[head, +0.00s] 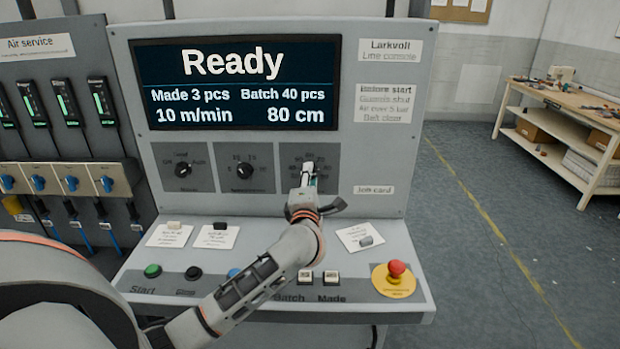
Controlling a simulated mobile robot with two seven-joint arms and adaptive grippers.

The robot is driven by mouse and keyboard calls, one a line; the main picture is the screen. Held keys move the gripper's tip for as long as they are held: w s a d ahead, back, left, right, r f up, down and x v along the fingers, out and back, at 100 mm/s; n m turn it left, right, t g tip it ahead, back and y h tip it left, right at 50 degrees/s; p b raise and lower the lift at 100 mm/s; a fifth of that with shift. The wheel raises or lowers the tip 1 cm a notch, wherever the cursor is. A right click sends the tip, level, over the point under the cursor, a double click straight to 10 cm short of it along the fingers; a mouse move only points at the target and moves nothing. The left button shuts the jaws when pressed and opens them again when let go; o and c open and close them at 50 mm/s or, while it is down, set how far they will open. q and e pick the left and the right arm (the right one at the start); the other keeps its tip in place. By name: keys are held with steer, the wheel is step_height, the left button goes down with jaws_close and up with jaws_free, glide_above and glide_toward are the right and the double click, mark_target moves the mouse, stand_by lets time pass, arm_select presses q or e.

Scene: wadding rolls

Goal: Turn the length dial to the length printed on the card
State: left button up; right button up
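The length dial (324,163) is the rightmost of three dials on the console front, its scale partly readable. My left gripper (309,172) is right at this dial and hides most of its knob. I cannot tell whether the fingers grip the knob. The screen (236,84) reads "Ready", "Made 3 pcs", "Batch 40 pcs", "10 m/min" and "80 cm". My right gripper is not in view.
Two more dials (183,168) (245,170) are left of the length dial. Two other cards (160,238) (212,242) lie on the desk. A green button (152,271) and red emergency stop (397,269) are near its front. A workbench (560,100) stands far right.

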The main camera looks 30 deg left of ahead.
arm_select(q)
steer(key=o, duration=1.1)
steer(key=v, duration=1.2)
